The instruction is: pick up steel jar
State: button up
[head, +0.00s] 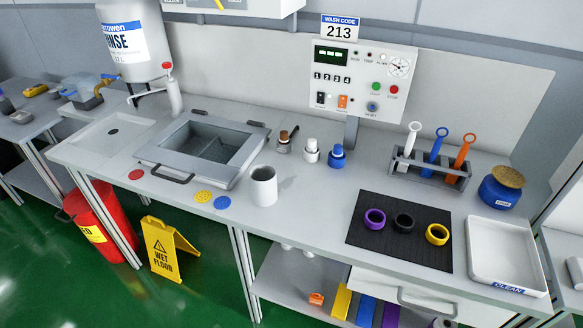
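A small grey, metallic-looking jar (283,147) with a brown top stands upright on the grey workbench (215,235), right of the sink. It looks like the steel jar, though it is small in this view. A white jar (311,154) and a blue jar (337,159) stand in a row to its right, apart from it. My gripper is not in the head view.
A white cup (264,190) stands in front of the jars. The sink (208,145) is to the left. A control panel (360,82) rises behind. A dark mat (385,251) with three rings, a tube rack (430,172) and a white tray (500,250) occupy the right side.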

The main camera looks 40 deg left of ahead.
aim_at(264, 185)
jog(key=u, duration=1.7)
jog(key=k, duration=0.35)
jog(key=u, duration=0.75)
jog(key=i, duration=0.5)
jog(key=u, duration=0.05)
